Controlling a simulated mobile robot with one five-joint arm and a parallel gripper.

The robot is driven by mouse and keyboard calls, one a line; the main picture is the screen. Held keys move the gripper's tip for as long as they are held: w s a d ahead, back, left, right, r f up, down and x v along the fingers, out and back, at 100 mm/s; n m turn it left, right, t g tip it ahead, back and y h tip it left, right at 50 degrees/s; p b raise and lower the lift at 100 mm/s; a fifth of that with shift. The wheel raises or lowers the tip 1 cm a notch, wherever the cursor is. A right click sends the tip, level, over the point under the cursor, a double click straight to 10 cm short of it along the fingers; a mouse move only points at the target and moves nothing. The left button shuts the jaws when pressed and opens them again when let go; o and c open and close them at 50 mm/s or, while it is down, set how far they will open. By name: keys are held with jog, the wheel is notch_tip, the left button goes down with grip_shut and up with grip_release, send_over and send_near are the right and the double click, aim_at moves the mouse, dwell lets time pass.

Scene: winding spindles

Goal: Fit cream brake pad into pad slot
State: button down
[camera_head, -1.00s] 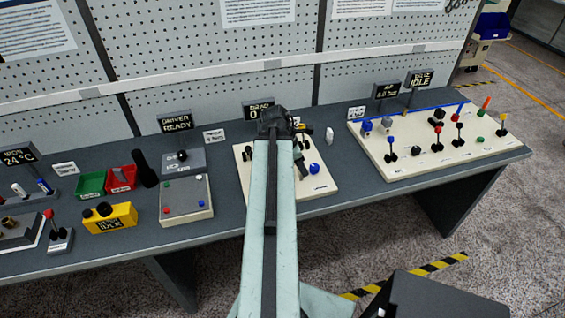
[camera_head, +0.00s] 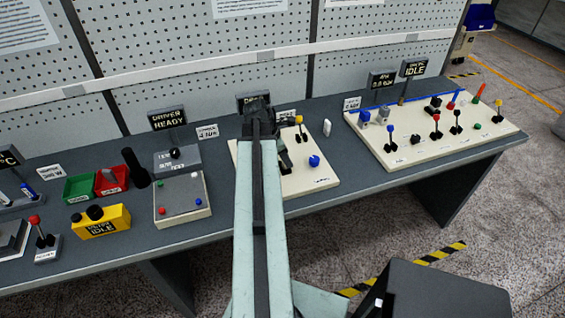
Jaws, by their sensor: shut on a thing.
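My arm reaches forward over the bench, and my gripper (camera_head: 257,112) is a dark shape at its far end, above the back left of a cream board (camera_head: 322,178). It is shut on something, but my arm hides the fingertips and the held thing. I cannot make out the cream brake pad in it. The board carries a yellow-topped lever (camera_head: 299,121), a blue knob (camera_head: 314,161) and dark parts close to my arm. I cannot pick out the pad slot. A small whitish upright piece (camera_head: 327,128) stands on the bench right of the board; I cannot tell what it is.
On the left are green (camera_head: 80,187) and red (camera_head: 112,180) bins, a dark cylinder (camera_head: 134,168), a yellow box (camera_head: 101,221) and a button panel (camera_head: 183,197). A larger cream board (camera_head: 430,149) with several levers is at right. A pegboard closes the back.

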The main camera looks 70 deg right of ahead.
jog(key=shift+w, duration=0.25)
jog(key=c, duration=1)
grip_release()
jog(key=shift+r, duration=0.1)
jog(key=shift+o, duration=0.2)
jog(key=p+v, duration=1.1)
jog(key=v, duration=0.1)
